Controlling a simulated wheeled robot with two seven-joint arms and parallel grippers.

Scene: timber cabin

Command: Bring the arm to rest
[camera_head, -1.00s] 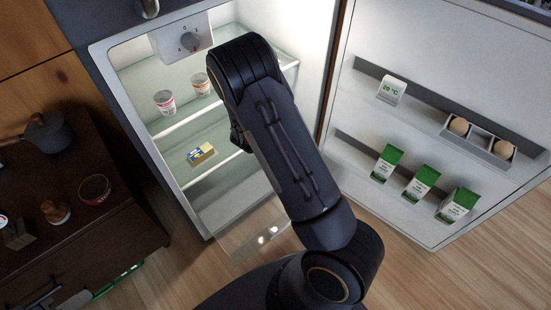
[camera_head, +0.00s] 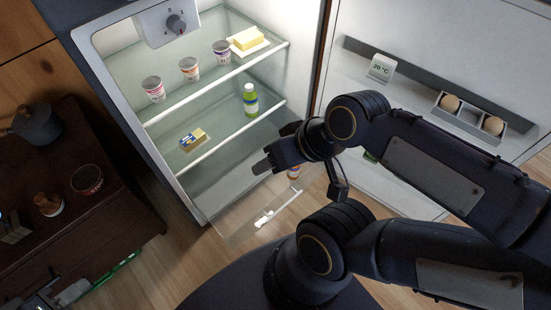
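My dark arm (camera_head: 430,165) bends across the lower right of the head view and hides part of the fridge door (camera_head: 425,40).
Cups (camera_head: 189,69), butter (camera_head: 248,39), a green bottle (camera_head: 250,100) and a small packet (camera_head: 194,139) stand on the fridge shelves. The door holds a thermometer (camera_head: 381,68) and an egg tray (camera_head: 470,121). A dark cabinet (camera_head: 110,225) stands at left.

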